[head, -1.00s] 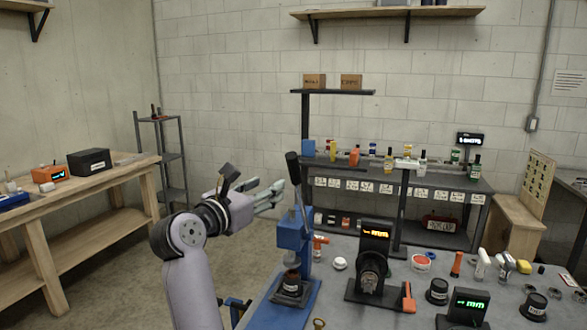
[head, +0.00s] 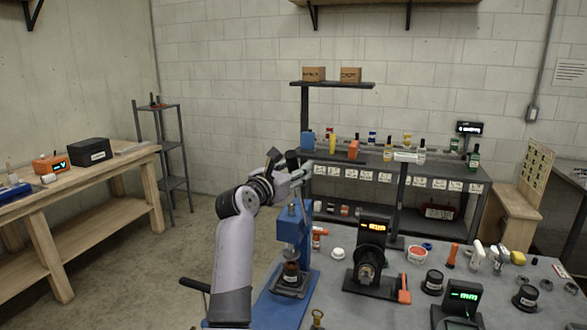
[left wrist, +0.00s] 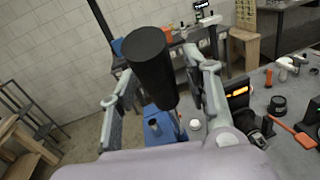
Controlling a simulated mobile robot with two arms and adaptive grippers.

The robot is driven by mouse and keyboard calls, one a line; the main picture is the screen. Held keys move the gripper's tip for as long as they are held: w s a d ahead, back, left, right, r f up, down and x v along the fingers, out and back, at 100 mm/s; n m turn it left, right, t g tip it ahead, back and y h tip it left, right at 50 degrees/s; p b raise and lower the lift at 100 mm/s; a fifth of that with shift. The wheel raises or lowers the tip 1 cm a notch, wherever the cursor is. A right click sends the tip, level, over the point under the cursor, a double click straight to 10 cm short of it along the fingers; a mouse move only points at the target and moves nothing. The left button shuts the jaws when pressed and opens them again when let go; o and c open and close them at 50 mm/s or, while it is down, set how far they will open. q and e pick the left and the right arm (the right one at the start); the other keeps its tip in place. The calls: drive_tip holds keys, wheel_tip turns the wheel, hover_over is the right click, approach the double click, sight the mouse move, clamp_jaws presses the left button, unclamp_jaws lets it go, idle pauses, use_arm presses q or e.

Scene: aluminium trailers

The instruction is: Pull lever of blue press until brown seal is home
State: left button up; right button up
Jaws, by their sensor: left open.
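The blue press (head: 292,230) stands at the left end of the grey bench in the head view. Its lever rises above it and ends in a black grip (head: 292,160). A small brown piece, seemingly the seal (head: 291,268), sits low in the press above a labelled dark holder; how deep it sits cannot be told. My left gripper (head: 303,172) is at the lever's top. In the left wrist view the black grip (left wrist: 151,62) lies between the open fingers of the gripper (left wrist: 160,88), with gaps showing on both sides. My right gripper is not in view.
Right of the press stand a dark gauge (head: 374,228) with an orange display and an orange-handled tool (head: 404,290). Small parts and dark pots cover the bench further right. A shelf rack (head: 395,178) stands behind. A wooden table (head: 90,170) is at the left, with open floor between.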

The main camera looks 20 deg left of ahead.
use_arm(q)
drive_tip(key=shift+c, duration=0.4)
clamp_jaws()
idle(0.4)
